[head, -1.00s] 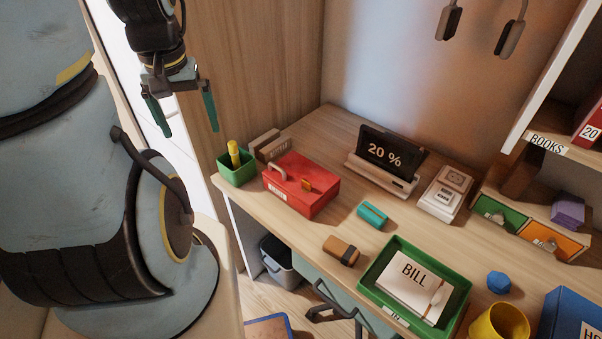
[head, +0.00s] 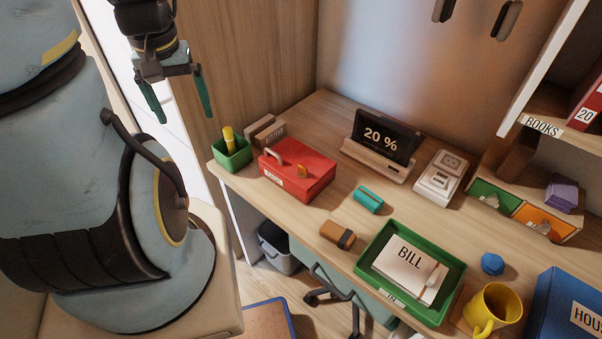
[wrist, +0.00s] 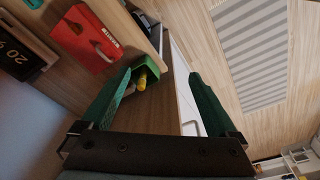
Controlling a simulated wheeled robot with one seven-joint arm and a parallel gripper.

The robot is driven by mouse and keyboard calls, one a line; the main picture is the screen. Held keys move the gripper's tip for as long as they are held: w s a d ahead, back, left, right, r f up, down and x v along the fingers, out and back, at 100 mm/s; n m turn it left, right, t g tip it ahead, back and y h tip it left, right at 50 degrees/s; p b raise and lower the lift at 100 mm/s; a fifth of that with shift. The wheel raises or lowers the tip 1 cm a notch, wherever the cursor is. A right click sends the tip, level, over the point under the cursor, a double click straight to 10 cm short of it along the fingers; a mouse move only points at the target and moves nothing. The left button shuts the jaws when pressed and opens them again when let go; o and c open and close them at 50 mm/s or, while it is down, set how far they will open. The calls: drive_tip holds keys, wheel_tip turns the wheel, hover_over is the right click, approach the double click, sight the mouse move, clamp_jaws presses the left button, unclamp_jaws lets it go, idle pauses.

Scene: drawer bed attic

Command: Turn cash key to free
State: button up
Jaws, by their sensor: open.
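A red cash box (head: 313,172) with a pale handle and a small label stands shut on the desk. A small orange-gold key or knob (head: 302,171) sits on its top; which way it is turned is too small to tell. The red box also shows at the upper left of the wrist view (wrist: 80,42), with its handle and label visible; the key is not clear there. My gripper (head: 181,112) is open and empty, hanging in the air to the upper left of the box. Its two green fingers frame the wrist view (wrist: 165,95).
A green pen cup (head: 232,158) with a yellow item stands just left of the box, with a brown block organizer (head: 264,132) behind. A tablet on a stand (head: 383,140), a teal block (head: 368,199), a brown block (head: 337,235) and a green tray (head: 436,308) stand rightward.

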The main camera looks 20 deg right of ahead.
drive_tip(key=shift+w+d+f, duration=0.1)
drive_tip(key=shift+d+f, duration=0.15)
drive_tip(key=shift+d, duration=0.05)
drive_tip(key=shift+c, duration=0.7)
drive_tip(key=d+f+n+b, duration=0.1)
drive_tip(key=d+f, duration=0.1)
drive_tip(key=d, duration=0.1)
drive_tip(key=w+d+f+n+b, duration=0.1)
drive_tip(key=d+f+b, duration=0.1)
drive_tip(key=d, duration=0.2)
drive_tip(key=d+f+n+g+b, duration=0.1)
drive_tip(key=d+n+b, duration=0.1)
drive_tip(key=d, duration=0.2)
drive_tip(key=shift+w+d+f, duration=0.25)
drive_tip(key=shift+w+f, duration=0.05)
drive_tip(key=shift+f, duration=0.1)
drive_tip(key=c, duration=0.7)
drive_tip(key=n+b, duration=0.3)
drive_tip(key=n, duration=0.1)
approach(302, 166)
drive_tip(key=shift+g, duration=0.3)
drive_tip(key=f, duration=0.9)
drive_tip(key=shift+w+d, duration=0.15)
drive_tip(key=shift+w, duration=0.1)
drive_tip(key=shift+c, duration=0.3)
clamp_jaws()
